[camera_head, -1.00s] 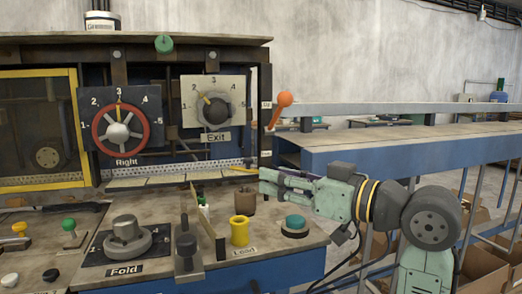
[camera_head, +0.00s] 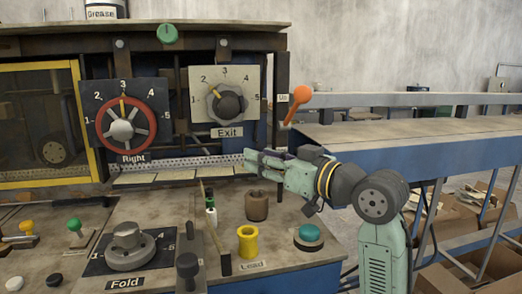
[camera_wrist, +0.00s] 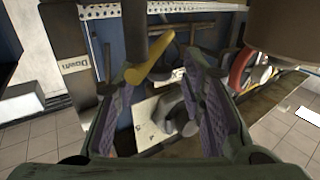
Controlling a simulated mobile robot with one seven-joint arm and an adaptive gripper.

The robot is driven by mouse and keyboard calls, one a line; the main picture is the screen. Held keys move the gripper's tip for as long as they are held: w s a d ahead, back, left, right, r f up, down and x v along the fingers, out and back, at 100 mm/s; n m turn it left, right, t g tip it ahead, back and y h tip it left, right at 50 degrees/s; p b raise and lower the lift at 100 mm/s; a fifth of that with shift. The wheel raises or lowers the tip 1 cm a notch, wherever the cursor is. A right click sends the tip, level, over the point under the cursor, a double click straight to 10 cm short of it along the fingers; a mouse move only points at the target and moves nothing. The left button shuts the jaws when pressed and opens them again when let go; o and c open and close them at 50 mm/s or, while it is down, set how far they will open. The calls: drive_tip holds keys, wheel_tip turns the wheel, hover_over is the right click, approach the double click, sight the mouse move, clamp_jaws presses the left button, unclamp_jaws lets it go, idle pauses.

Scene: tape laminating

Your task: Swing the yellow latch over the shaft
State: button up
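The yellow latch (camera_wrist: 150,60) shows in the wrist view as a slanted yellow bar with a rounded end, between the tips of my gripper (camera_wrist: 152,65). A dark upright cylinder (camera_wrist: 133,25), perhaps the shaft, stands close beside the latch's rounded end; I cannot tell whether they touch. My gripper is open, one finger on each side of the latch, and I see no grip on it. In the head view my gripper (camera_head: 250,161) reaches left to the machine's right end, below the Exit dial (camera_head: 229,103), and hides the latch.
A brown cup (camera_head: 257,205) stands just below my gripper. A yellow cup (camera_head: 248,242) and a teal button (camera_head: 310,233) are nearer the front. An orange-knobbed lever (camera_head: 298,100) rises above my arm. A blue-sided bench (camera_head: 405,153) extends to the right.

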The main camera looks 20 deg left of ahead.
drive_tip(key=shift+w+a, duration=0.25)
drive_tip(key=shift+a, duration=0.3)
clamp_jaws()
idle(0.5)
